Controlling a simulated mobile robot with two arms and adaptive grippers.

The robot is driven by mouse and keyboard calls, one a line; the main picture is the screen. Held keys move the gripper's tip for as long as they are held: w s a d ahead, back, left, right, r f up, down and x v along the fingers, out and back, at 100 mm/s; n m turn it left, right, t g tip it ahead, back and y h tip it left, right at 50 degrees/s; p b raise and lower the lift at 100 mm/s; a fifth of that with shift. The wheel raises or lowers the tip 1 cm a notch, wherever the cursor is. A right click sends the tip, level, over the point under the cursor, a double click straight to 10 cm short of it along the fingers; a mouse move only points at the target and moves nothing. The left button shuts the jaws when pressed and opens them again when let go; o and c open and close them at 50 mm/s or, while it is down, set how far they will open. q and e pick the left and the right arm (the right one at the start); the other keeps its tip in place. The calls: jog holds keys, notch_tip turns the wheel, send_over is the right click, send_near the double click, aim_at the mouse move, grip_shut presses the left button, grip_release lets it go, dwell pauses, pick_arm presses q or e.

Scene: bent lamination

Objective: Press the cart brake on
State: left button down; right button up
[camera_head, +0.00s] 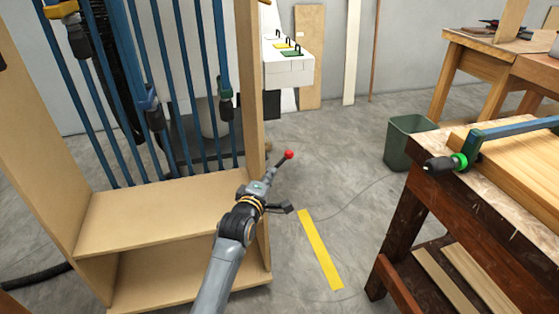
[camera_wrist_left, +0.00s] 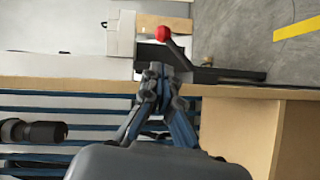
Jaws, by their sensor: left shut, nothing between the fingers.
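The brake lever has a red ball knob (camera_head: 289,154) on a dark stem and stands at the right side of the wooden cart (camera_head: 160,215). In the left wrist view the red knob (camera_wrist_left: 162,33) is just beyond my fingertips, and a dark bar (camera_wrist_left: 225,74) lies along the cart's edge. My left gripper (camera_head: 270,175) is shut and empty, close to the lever's stem. My right gripper is out of view.
Blue bar clamps (camera_head: 155,110) hang in the cart. Yellow floor tape (camera_head: 320,250) lies to the right on open concrete. A workbench (camera_head: 420,192) with a clamp and wood stands at the right, with a green bin (camera_head: 408,142) behind it.

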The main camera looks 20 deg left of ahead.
aim_at(278, 165)
pick_arm(q)
jog(key=w+f+b, duration=0.1)
jog(key=w+b, duration=0.1)
jog(key=w, duration=0.6)
jog(key=shift+w, duration=0.4)
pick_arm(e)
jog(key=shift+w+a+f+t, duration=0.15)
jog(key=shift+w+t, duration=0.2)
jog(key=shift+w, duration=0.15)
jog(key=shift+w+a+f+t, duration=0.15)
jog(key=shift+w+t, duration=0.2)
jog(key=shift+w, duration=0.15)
pick_arm(q)
jog(key=shift+a, duration=0.1)
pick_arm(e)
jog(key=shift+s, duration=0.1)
pick_arm(q)
jog(key=shift+w+d+p, duration=0.1)
jog(key=shift+d+p, duration=0.1)
jog(key=shift+p, duration=0.2)
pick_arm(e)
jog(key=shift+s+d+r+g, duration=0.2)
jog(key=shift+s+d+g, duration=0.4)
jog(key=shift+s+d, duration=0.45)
pick_arm(q)
jog(key=shift+m, duration=0.3)
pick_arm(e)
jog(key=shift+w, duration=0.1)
